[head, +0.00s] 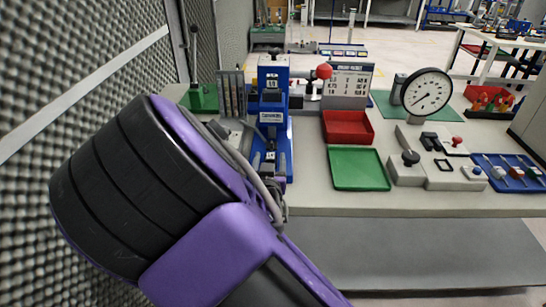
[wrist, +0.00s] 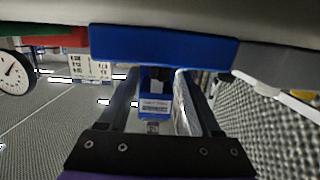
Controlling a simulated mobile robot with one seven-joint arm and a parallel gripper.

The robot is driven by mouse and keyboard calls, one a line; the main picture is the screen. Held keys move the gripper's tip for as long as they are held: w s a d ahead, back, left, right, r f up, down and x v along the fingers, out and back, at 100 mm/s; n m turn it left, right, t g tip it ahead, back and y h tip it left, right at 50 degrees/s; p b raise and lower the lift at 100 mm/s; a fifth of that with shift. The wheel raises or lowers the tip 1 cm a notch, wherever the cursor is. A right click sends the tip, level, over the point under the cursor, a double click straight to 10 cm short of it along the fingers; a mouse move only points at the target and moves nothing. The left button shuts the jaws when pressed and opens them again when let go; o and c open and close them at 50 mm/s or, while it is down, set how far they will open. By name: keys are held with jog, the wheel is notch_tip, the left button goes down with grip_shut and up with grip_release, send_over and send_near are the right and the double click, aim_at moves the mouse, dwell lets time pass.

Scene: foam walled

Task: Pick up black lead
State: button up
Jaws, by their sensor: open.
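I cannot make out a black lead with certainty in either view. My gripper (wrist: 157,76) is open in the wrist view, its two dark fingers apart on either side of a blue press-like fixture (wrist: 154,104) seen beyond them. A small dark patch shows between the fingertips, but I cannot tell what it is. In the head view the blue fixture (head: 273,100) stands upright on the bench. My purple and black arm covers the bench's left front, and my gripper is mostly hidden there.
On the bench (head: 400,205) are a red tray (head: 348,127), a green tray (head: 358,169), a dial gauge (head: 427,95), a grey fixture (head: 437,172) with black clips, and a blue tray (head: 513,184) of small parts. A foam wall (head: 60,60) stands close at left.

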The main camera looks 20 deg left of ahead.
aim_at(271, 157)
jog(key=shift+x, duration=0.85)
grip_shut()
jog(key=shift+r, duration=0.1)
jog(key=shift+r, duration=0.9)
notch_tip(271, 157, up, 2)
jog(key=shift+d+r+p, duration=0.1)
jog(key=shift+p, duration=0.35)
jog(key=f+p+v, duration=0.2)
jog(key=p+v, duration=0.6)
jog(key=v, duration=0.9)
jog(key=shift+s+f, duration=0.55)
